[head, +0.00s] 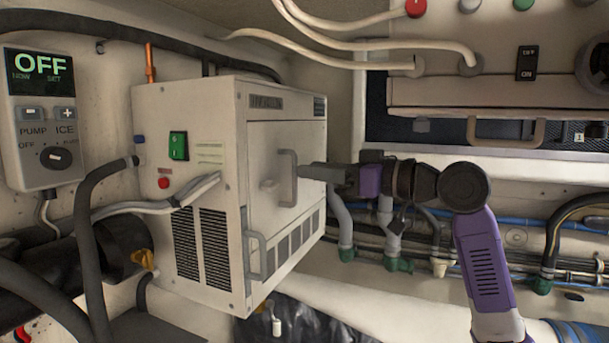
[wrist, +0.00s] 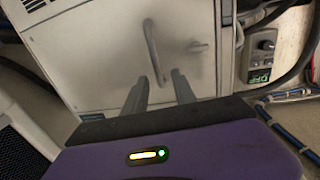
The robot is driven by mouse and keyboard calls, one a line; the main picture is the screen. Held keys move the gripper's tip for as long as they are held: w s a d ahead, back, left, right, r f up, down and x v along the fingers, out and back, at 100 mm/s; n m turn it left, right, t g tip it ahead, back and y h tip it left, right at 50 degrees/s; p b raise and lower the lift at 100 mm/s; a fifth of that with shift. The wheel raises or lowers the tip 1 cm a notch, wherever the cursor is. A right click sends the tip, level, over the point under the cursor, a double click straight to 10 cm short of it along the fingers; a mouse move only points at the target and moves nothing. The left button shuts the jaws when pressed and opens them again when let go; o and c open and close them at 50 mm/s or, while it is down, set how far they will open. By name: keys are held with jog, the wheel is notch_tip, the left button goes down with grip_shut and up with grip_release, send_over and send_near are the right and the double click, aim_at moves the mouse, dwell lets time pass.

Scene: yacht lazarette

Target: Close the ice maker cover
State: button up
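The ice maker (head: 190,230) is a boxy off-white unit left of centre in the head view. The cover looks nearly flush with the box; I cannot tell whether a small gap is left. My gripper (head: 308,171) points at the cover from the right, close to the handle. In the wrist view my gripper (wrist: 160,85) has its two fingers apart with nothing held. The handle's (wrist: 153,50) lower end appears between the fingertips; contact is unclear.
A control box (head: 37,120) reading OFF hangs at the left. A second handle (head: 255,257) sits low on the ice maker. Hoses and pipes run along the wall behind my arm. A panel with a handle (head: 505,132) is at upper right. A dark bag (head: 300,322) lies below.

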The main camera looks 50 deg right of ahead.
jog(key=b+v, duration=0.1)
jog(key=v, duration=0.3)
jog(key=shift+s, duration=0.1)
dwell(0.5)
